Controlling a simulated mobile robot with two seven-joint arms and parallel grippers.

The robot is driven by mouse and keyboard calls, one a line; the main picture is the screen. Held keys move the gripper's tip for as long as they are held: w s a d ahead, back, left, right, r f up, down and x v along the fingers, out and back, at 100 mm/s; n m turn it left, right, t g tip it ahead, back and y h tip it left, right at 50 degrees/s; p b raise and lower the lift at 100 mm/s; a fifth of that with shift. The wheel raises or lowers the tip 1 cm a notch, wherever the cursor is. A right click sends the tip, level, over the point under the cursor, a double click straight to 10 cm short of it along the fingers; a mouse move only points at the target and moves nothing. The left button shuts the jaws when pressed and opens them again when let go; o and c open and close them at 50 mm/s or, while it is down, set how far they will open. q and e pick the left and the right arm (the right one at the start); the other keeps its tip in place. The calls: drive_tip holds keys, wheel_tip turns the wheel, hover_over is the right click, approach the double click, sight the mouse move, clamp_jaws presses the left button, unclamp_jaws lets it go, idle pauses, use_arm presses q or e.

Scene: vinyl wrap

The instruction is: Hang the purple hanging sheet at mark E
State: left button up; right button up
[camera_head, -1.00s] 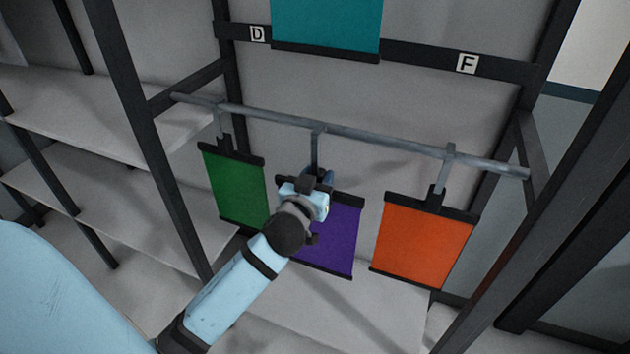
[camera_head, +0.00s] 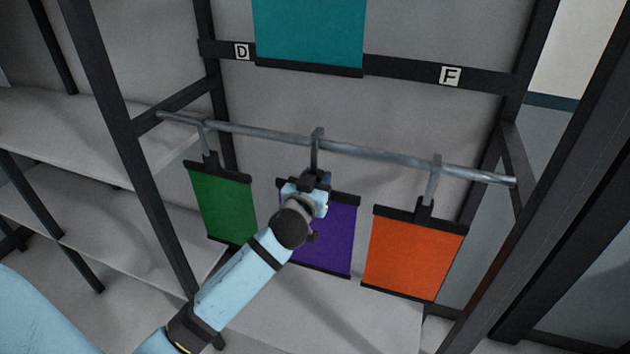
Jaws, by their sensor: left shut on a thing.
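The purple hanging sheet (camera_head: 333,236) hangs between a green and an orange sheet, with dark bars along its top and bottom. Its grey hook (camera_head: 316,150) is at the rail (camera_head: 375,151), its tip a little higher above the rail than the neighbouring hooks. I cannot tell whether it touches the rail. My left gripper (camera_head: 311,184) is shut on the purple sheet's hanger below the hook and covers the sheet's upper left part. No label E shows; labels D (camera_head: 241,51) and F (camera_head: 450,75) are on the dark crossbar (camera_head: 410,71) above. My right gripper is not in view.
The green sheet (camera_head: 226,207) and orange sheet (camera_head: 412,255) hang close on either side. A teal sheet (camera_head: 309,30) hangs above, in front of the crossbar between D and F. Dark posts frame the rack, with pale shelves (camera_head: 80,130) at left.

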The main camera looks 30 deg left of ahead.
use_arm(q)
drive_tip(key=shift+f, duration=0.25)
drive_tip(key=o, duration=1.1)
drive_tip(key=shift+s, duration=0.1)
